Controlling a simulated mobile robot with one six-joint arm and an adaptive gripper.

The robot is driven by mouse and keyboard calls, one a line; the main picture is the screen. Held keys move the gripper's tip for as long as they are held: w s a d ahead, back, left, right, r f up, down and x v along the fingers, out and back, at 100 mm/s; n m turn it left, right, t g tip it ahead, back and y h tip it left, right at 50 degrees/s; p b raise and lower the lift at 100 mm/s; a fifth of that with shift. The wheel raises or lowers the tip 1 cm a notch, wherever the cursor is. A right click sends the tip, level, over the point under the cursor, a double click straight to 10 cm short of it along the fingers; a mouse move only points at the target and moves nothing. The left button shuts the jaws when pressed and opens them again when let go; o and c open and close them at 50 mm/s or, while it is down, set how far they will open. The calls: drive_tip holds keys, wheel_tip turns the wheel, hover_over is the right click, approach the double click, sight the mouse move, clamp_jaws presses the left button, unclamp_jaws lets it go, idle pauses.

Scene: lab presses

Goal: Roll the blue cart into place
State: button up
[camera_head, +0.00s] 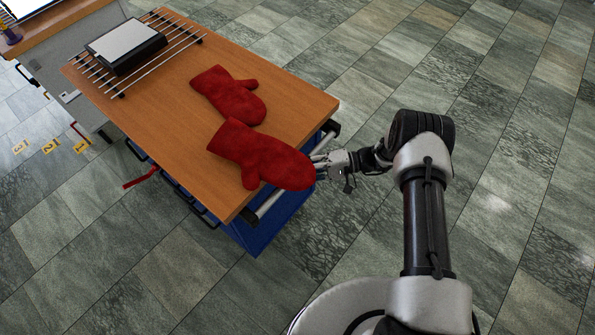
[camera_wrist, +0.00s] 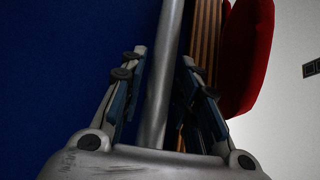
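The blue cart (camera_head: 270,228) has a wooden top (camera_head: 172,105) and dark-blue sides; its blue side panel (camera_wrist: 60,70) fills the left of the wrist view. A metal push handle (camera_head: 268,204) runs along its near end, and the bar also shows in the wrist view (camera_wrist: 163,75). My gripper (camera_head: 320,168) is at this handle, partly behind a red mitt. In the wrist view its two fingers (camera_wrist: 163,88) stand apart on either side of the bar, with a small gap visible at the left finger. I cannot tell whether the right finger touches it.
Two red oven mitts (camera_head: 228,95) (camera_head: 262,157) lie on the cart top, one overhanging near the handle. A wire rack (camera_head: 160,68) with a dark device (camera_head: 127,45) is at the far end. Yellow floor numbers (camera_head: 50,146) mark the left. Tiled floor is open at right.

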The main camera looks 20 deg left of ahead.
drive_tip(key=shift+a, duration=0.1)
drive_tip(key=shift+c, duration=0.2)
clamp_jaws()
drive_tip(key=shift+s, duration=0.1)
idle(0.4)
